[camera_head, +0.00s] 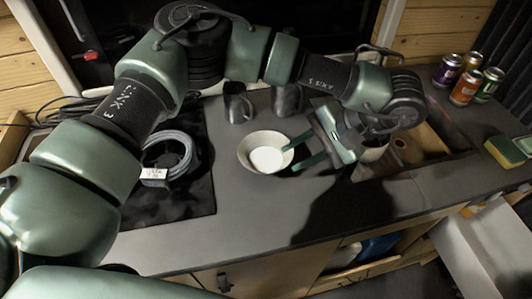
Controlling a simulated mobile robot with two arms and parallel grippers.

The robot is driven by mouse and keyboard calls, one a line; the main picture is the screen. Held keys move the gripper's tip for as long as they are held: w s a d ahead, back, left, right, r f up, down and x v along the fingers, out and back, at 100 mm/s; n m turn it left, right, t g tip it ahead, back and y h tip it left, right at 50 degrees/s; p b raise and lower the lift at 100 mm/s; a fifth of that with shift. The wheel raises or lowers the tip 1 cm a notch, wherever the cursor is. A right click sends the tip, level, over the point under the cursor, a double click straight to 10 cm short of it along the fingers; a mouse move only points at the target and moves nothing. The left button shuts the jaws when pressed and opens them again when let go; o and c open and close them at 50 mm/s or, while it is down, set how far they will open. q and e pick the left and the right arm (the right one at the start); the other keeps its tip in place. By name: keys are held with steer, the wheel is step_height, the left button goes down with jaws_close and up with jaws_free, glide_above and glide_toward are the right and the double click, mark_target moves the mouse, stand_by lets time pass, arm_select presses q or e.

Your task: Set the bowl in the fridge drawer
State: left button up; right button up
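The cream bowl (246,146) stands upright on the grey counter, near its middle. My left gripper (291,157) reaches in from above and to the right of it, with two green fingers spread apart. The fingertips are at the bowl's right rim. I cannot tell whether they touch it or whether the rim lies between them. A white drawer (480,250), which looks like the fridge drawer, stands pulled out below the counter at the lower right, partly cut off by the picture's edge. My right gripper is not in view.
Two dark mugs (238,104) stand behind the bowl. A coiled cable (168,155) lies on the black hob to the left. A sink (430,140) lies behind my gripper. Several cans (465,87) and a sponge (505,152) are at the right. The front counter is clear.

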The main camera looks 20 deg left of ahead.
mark_target(280, 168)
arm_select(q)
steer(key=shift+p+x, duration=0.35)
steer(key=shift+x, duration=0.55)
steer(key=p+x, duration=0.1)
steer(key=x, duration=0.2)
steer(key=shift+s+a+f+p, duration=0.1)
steer(key=shift+s+f+p, duration=0.15)
steer(key=shift+f+p, duration=0.15)
steer(key=shift+a+f, duration=0.25)
steer(key=shift+f, duration=0.2)
jaws_close()
